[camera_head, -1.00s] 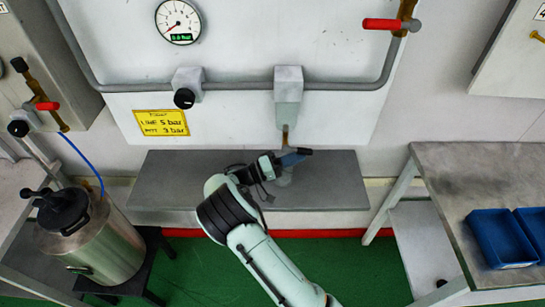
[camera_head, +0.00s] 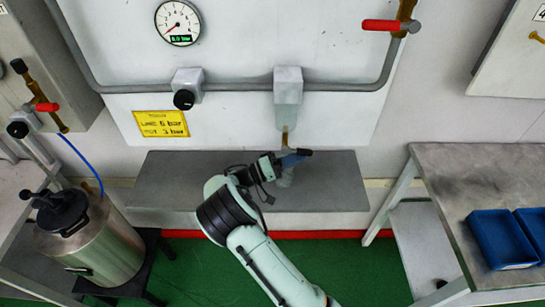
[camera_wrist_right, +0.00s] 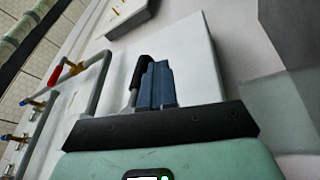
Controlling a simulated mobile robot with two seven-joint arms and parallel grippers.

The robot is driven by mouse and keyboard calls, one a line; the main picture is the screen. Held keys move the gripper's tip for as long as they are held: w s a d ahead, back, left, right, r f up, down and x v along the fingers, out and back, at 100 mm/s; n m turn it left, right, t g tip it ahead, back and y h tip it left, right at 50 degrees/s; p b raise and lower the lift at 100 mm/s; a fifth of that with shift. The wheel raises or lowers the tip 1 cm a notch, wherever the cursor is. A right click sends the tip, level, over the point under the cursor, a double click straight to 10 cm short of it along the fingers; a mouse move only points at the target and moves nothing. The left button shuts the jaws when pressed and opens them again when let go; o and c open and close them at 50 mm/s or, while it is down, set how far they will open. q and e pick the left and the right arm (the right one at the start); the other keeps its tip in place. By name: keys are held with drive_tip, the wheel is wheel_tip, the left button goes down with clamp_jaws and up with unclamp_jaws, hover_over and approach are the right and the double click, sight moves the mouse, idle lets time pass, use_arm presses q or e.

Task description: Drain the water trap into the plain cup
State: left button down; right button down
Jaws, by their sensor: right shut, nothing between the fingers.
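The water trap (camera_head: 288,86) is a grey box under the pipe on the white wall panel. A brass drain outlet (camera_head: 285,130) hangs from its underside. A pale cup (camera_head: 286,179) stands on the grey shelf below the outlet, partly hidden by my right gripper. My right gripper (camera_head: 299,154) is shut and empty, just below the outlet and in front of the cup; I cannot tell whether it touches either. In the right wrist view its blue fingers (camera_wrist_right: 156,85) are together, beside a dark rounded part (camera_wrist_right: 143,72) that I cannot identify. My left gripper is out of view.
The grey shelf (camera_head: 170,180) is bare to the left. A pressure gauge (camera_head: 178,23), a black knob (camera_head: 184,99) and a red-handled valve (camera_head: 382,25) are above. A steel tank (camera_head: 105,245) stands left; a table (camera_head: 455,170) with blue bins (camera_head: 500,240) stands right.

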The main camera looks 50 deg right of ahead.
idle(0.9)
drive_tip(key=b+v, duration=0.1)
drive_tip(key=v, duration=1.2)
drive_tip(key=shift+a, duration=0.2)
drive_tip(key=shift+f, duration=0.15)
